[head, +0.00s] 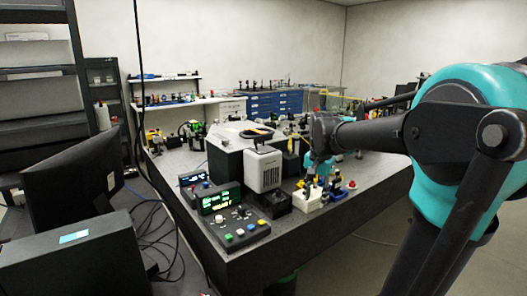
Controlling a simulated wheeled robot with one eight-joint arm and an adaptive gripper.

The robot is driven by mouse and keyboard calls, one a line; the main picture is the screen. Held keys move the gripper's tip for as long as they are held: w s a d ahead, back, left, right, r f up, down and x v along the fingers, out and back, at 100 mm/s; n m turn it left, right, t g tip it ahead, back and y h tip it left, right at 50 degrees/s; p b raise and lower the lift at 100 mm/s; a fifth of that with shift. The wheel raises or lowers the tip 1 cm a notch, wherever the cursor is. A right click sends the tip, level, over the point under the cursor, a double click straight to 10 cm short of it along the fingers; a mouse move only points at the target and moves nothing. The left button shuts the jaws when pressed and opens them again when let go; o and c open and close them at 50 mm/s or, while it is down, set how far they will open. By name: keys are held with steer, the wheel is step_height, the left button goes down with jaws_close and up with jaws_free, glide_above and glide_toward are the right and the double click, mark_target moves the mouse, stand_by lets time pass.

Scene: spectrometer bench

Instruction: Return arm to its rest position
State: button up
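My arm, teal and dark grey, fills the right side of the head view and reaches left over the bench (345,222). Its far end with my gripper (317,172) is small and dark, above a white block (308,198) near the bench's right part. I cannot make out the fingers, whether they touch anything, or whether they hold anything.
A white-grey boxy instrument (264,169) stands just left of my gripper. A control box with coloured buttons (240,232) and small green displays (220,201) are at the front. Monitors (75,180) and cables stand left. Open floor (350,262) lies in front of the bench.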

steer(key=s+d+f+n+t, duration=0.2)
steer(key=s+f+n, duration=0.6)
steer(key=s+f, duration=0.8)
step_height(320, 180, down, 3)
steer(key=shift+s+r+t, duration=0.1)
steer(key=shift+s+t, duration=0.2)
steer(key=shift+t, duration=0.1)
